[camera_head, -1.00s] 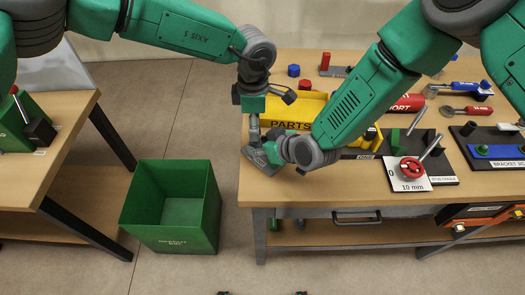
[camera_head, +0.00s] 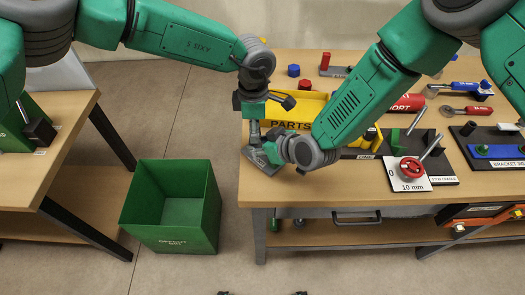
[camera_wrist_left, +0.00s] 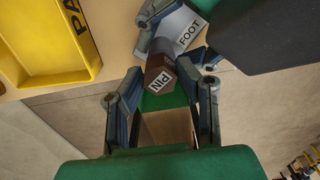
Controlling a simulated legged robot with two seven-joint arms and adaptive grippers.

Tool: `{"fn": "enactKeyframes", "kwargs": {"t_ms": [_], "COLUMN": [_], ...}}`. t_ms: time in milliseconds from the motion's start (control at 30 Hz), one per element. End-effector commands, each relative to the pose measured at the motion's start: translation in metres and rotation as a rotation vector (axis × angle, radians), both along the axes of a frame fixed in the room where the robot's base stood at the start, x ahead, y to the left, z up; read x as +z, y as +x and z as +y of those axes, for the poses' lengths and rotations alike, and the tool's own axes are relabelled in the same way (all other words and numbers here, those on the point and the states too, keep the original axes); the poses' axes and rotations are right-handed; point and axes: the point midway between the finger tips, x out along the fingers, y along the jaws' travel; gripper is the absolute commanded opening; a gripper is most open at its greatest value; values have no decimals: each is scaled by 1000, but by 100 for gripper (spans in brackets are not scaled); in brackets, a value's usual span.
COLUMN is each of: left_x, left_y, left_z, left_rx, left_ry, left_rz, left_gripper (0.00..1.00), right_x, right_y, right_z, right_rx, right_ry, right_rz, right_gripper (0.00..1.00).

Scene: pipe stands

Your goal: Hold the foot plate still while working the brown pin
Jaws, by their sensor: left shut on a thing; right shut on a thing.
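The grey foot plate, labelled FOOT (camera_wrist_left: 187,40), is at the front left corner of the workbench. It also shows in the head view (camera_head: 257,162), partly covered by my grippers. The brown pin, labelled PIN (camera_wrist_left: 158,66), stands at the plate's near end in the left wrist view. My left gripper (camera_wrist_left: 170,82) has its fingers on either side of the pin and is shut on it, coming from above in the head view (camera_head: 254,138). My right gripper (camera_head: 273,152) is shut on the foot plate from the right. Its fingertips are largely hidden in the head view.
A yellow parts tray (camera_head: 290,108) stands close behind the grippers. A gauge plate with a red knob (camera_head: 411,172) is to the right. A green bin (camera_head: 170,215) stands on the floor left of the workbench (camera_head: 330,188). The bench's front left edge is close to the plate.

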Motion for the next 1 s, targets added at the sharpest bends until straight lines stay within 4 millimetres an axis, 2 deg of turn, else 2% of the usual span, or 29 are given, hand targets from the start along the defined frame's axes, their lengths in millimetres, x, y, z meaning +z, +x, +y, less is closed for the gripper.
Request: {"fn": "enactKeyframes", "kwargs": {"t_ms": [833,1000], "left_x": [14,21], "left_y": [0,0], "left_z": [0,0], "left_rx": [0,0], "left_ry": [-1,0], "left_rz": [0,-1], "left_gripper": [0,0], "right_x": [0,0], "right_y": [0,0], "right_z": [0,0], "right_rx": [0,0], "right_ry": [0,0], "right_rz": [0,0], "right_gripper": [0,0]}}
